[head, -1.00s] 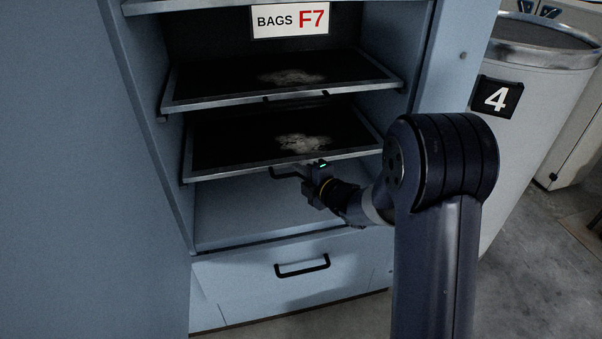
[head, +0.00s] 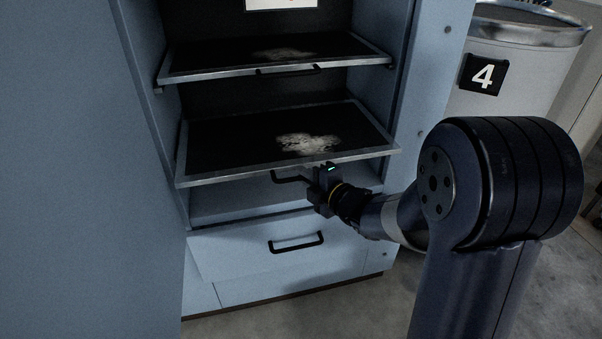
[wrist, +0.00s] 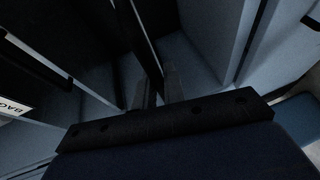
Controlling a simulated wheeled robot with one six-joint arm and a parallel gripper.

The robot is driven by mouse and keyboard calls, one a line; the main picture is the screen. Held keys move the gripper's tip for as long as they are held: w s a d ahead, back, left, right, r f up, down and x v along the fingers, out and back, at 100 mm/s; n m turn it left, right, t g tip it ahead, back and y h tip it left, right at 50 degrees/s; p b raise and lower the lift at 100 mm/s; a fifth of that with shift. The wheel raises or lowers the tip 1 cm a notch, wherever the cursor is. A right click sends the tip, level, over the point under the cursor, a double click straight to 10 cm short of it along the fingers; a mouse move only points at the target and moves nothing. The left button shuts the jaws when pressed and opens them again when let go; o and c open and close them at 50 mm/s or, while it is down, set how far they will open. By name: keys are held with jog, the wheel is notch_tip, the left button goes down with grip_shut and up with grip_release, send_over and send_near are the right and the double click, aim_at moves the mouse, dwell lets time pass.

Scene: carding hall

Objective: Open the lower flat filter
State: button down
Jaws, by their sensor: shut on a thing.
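The lower flat filter (head: 220,142) is a dark panel in a thin metal frame, with a pale tuft of fluff (head: 308,143) on it. It sticks out of the blue cabinet, its front edge past the right side wall. My gripper (head: 312,178) is shut on the dark handle (head: 287,178) under its front edge. In the wrist view my two fingers (wrist: 158,88) are close together around a thin dark bar; the exact contact is too dark to see. The upper flat filter (head: 210,57), also with fluff, sits in its slot above, with its own handle (head: 288,71).
Below is a drawer front with a black handle (head: 297,243). A large blue panel (head: 70,170) stands close on the left. A pale drum marked 4 (head: 515,95) stands at the right. Grey floor (head: 330,305) is open in front.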

jog(key=s+d+b, duration=0.1)
jog(key=s+d, duration=0.1)
jog(key=s, duration=0.6)
jog(key=shift+s+d+b, duration=0.25)
jog(key=shift+s+b, duration=0.05)
jog(key=shift+s, duration=0.1)
jog(key=shift+f, duration=0.1)
jog(key=c, duration=1.5)
grip_release()
jog(key=p+v, duration=0.2)
jog(key=v, duration=0.8)
jog(key=shift+s+d, duration=0.25)
